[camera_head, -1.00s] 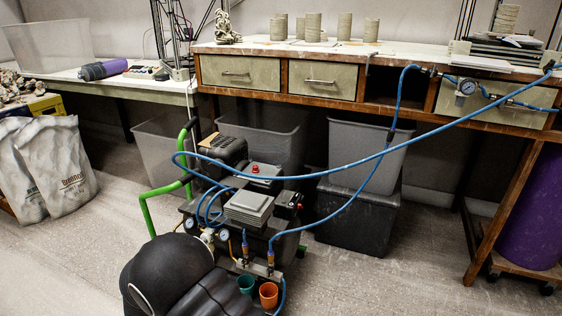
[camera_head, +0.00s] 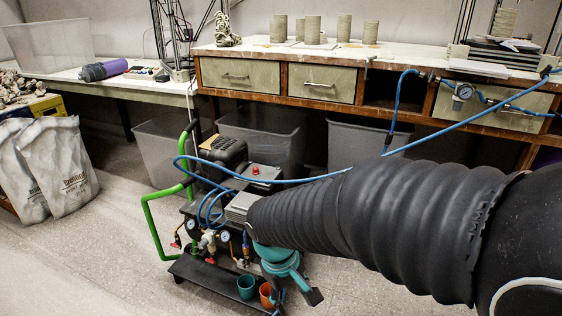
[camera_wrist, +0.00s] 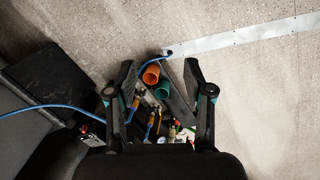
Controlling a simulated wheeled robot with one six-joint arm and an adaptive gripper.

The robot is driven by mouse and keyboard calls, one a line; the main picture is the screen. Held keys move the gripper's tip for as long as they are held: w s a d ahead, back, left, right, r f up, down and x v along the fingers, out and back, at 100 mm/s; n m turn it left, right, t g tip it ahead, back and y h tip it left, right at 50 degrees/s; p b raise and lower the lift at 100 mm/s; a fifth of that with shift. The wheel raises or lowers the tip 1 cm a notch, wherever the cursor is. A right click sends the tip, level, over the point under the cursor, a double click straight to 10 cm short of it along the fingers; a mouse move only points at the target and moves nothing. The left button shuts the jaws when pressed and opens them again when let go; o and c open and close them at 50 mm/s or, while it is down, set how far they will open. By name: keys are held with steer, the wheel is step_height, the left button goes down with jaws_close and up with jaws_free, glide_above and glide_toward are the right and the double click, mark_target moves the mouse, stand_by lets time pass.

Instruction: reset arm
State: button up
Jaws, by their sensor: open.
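My arm reaches in from the right in the head view and ends in my gripper (camera_head: 290,285), low in front of the machine on the floor. In the wrist view my gripper (camera_wrist: 160,75) shows two black fingers spread apart with nothing held between them. Beyond the fingers, an orange cup (camera_wrist: 151,74) and a green cup (camera_wrist: 163,90) stand on the machine's low front shelf. The arm hides part of the machine and the floor to its right.
A compressor-like machine (camera_head: 225,155) with a green handle (camera_head: 147,215) and a blue hose (camera_head: 300,179) stands mid-floor. A workbench (camera_head: 440,65) with drawers and clay cylinders stands behind. Two white sacks (camera_head: 60,165) stand left. Floor (camera_head: 115,250) is clear at front left.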

steer(key=s+d+r+m+t+y+p, duration=0.1)
steer(key=s+d+r+m+t, duration=0.1)
steer(key=d+r, duration=0.5)
steer(key=s+d+r+m+t+y+p, duration=0.1)
steer(key=s+d+r+m+t+p, duration=0.1)
steer(key=s+d+r+m, duration=0.3)
step_height(320, 180, up, 4)
steer(key=shift+s+d+f+m+t, duration=0.3)
steer(key=shift+s+d+t, duration=0.3)
steer(key=shift+s+d, duration=0.25)
steer(key=shift+w, duration=0.1)
steer(key=shift+c, duration=1)
